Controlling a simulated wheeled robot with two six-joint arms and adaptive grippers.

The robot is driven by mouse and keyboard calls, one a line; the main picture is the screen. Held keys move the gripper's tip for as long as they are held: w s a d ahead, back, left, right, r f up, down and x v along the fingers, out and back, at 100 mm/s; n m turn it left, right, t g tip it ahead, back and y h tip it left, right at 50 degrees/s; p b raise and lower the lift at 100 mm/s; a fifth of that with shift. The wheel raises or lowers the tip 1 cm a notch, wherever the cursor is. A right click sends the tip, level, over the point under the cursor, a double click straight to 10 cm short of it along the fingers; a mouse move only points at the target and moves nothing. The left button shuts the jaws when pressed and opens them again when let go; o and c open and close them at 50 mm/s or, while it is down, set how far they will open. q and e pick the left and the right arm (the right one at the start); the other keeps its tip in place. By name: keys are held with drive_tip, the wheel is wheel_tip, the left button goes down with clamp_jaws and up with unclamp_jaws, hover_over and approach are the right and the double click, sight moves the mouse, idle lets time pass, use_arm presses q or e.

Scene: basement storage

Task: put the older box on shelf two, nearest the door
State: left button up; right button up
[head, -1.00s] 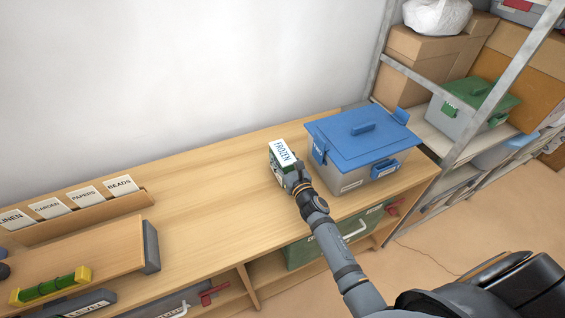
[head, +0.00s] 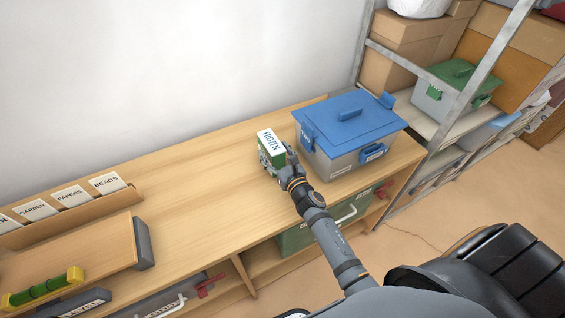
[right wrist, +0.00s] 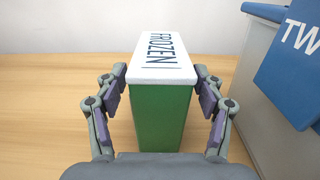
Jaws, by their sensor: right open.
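A grey box with a blue lid (head: 350,120) stands on the wooden bench at its right end. In the right wrist view, its blue front flap (right wrist: 298,60) bears letters starting "TW". A small green box with a white top reading "FROZEN" (head: 271,142) stands just left of it. My right gripper (head: 285,165) is at this green box. In the right wrist view, its open fingers (right wrist: 160,74) stand on either side of the green box (right wrist: 160,115), close to its sides. I cannot tell which box is older. My left gripper is not in view.
A metal rack (head: 455,100) at the right holds cardboard boxes (head: 405,60) and a grey box with a green lid (head: 455,88). A card rack (head: 75,208) and a yellow-green level (head: 42,287) lie left. The bench (head: 195,180) is clear mid-length. A green bin (head: 297,240) sits underneath.

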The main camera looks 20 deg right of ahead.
drive_tip(key=s, duration=0.2)
drive_tip(key=s+b, duration=0.1)
drive_tip(key=s, duration=0.2)
drive_tip(key=s+b, duration=0.1)
drive_tip(key=s, duration=0.2)
drive_tip(key=shift+d+f, duration=0.15)
drive_tip(key=shift+d, duration=0.2)
drive_tip(key=shift+o, duration=0.3)
drive_tip(key=shift+s+r, duration=0.2)
drive_tip(key=shift+s, duration=0.4)
drive_tip(key=shift+o, duration=0.2)
drive_tip(key=shift+w+a+f+b, duration=0.3)
drive_tip(key=shift+w+f+b, duration=0.2)
drive_tip(key=shift+w+b, duration=0.2)
drive_tip(key=shift+w+a+r, duration=0.1)
drive_tip(key=shift+w+r, duration=0.05)
drive_tip(key=shift+w, duration=0.35)
drive_tip(key=w+p, duration=0.1)
drive_tip(key=w, duration=0.3)
drive_tip(key=shift+a, duration=0.1)
drive_tip(key=shift+w+f, duration=0.2)
drive_tip(key=shift+w, duration=0.1)
drive_tip(key=w, duration=0.5)
drive_tip(key=shift+w+f, duration=0.1)
drive_tip(key=shift+f, duration=0.2)
drive_tip(key=shift+r, duration=0.1)
drive_tip(key=shift+c, duration=0.7)
clamp_jaws()
